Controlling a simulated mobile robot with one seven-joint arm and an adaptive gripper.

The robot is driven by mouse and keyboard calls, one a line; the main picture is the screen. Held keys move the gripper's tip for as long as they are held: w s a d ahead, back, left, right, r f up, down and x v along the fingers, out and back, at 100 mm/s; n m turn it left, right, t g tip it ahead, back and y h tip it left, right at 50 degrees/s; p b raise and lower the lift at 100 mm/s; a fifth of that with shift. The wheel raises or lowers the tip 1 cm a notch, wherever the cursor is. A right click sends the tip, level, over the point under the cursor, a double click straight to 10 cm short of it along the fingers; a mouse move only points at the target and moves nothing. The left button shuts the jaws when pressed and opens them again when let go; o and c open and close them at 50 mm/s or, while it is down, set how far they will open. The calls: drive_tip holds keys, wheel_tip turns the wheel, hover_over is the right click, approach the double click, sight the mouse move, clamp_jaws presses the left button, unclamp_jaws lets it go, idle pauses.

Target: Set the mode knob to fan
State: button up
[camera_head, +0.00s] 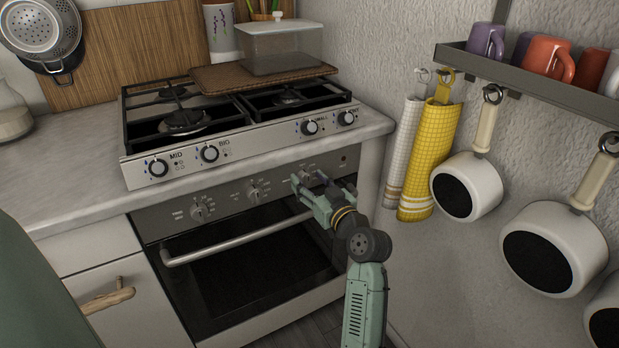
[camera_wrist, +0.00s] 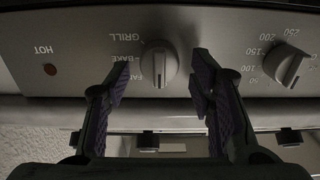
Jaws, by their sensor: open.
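The mode knob (camera_wrist: 157,64) is a grey round dial with a raised vertical grip bar, upside down in the wrist view. GRILL, BAKE and FAN labels run down its left side, FAN partly hidden by the left finger. The grip bar stands upright in the picture; I cannot tell which label it marks. My gripper (camera_wrist: 161,72) is open, with one finger to each side of the knob and a gap on both sides. In the head view, my gripper (camera_head: 310,186) is at the right end of the oven panel and covers most of the knob.
A temperature dial (camera_wrist: 287,63) is right of the mode knob in the wrist view, near the right finger. The oven door handle (camera_head: 235,240) runs below the panel. Several burner knobs line the hob front above. White pots (camera_head: 466,187) and towels (camera_head: 428,160) hang at right.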

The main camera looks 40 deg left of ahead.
drive_tip(key=shift+w+a, duration=0.1)
drive_tip(key=shift+a, duration=0.15)
drive_tip(key=c, duration=1.1)
